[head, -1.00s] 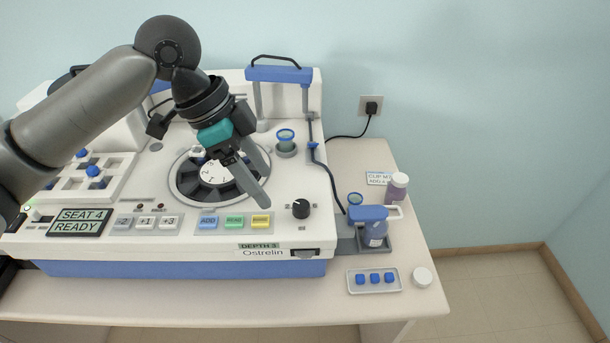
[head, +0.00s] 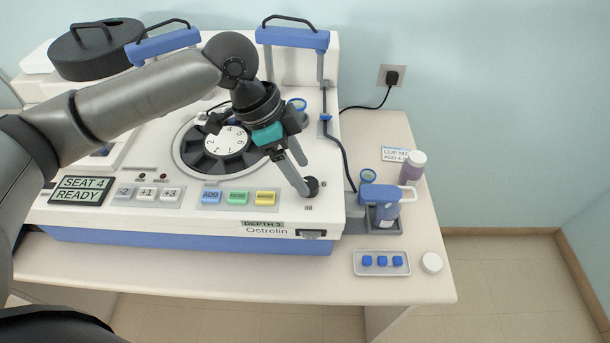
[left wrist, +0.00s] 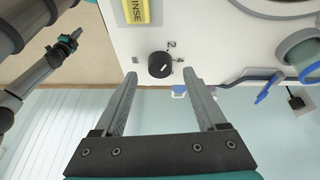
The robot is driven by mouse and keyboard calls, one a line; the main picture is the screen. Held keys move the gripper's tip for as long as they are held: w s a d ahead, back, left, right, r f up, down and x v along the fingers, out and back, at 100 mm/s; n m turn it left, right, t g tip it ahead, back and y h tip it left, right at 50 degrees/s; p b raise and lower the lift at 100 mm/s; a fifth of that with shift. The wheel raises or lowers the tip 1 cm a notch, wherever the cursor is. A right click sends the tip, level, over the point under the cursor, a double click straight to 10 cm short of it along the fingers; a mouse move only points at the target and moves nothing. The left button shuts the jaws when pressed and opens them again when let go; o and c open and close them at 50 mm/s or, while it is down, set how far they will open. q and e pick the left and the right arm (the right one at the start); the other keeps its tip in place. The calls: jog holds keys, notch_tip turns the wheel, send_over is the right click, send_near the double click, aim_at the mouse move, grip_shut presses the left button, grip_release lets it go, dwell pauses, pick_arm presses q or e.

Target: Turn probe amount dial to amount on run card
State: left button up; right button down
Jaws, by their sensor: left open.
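The probe amount dial (head: 312,185) is a small black knob at the front right of the machine's white top. It also shows in the left wrist view (left wrist: 160,65), with a pale pointer mark and printed marks around it; a "2" is readable. My left gripper (head: 304,188) is open, its fingertips close to the dial. In the left wrist view the dial sits between and just beyond the two fingertips (left wrist: 161,76); I see no contact. The run card (head: 396,155) lies at the table's back right, its small "ADD" line hard to read. My right gripper (left wrist: 66,45) is small at the left wrist view's left.
Left of the dial is the yellow button (head: 266,198), beside green and blue ones. The round carousel (head: 190,160) is behind.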

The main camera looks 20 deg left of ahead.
aim_at(312, 182)
pick_arm(q)
jog(key=shift+x, duration=1.4)
jog(key=shift+c, duration=0.2)
grip_shut()
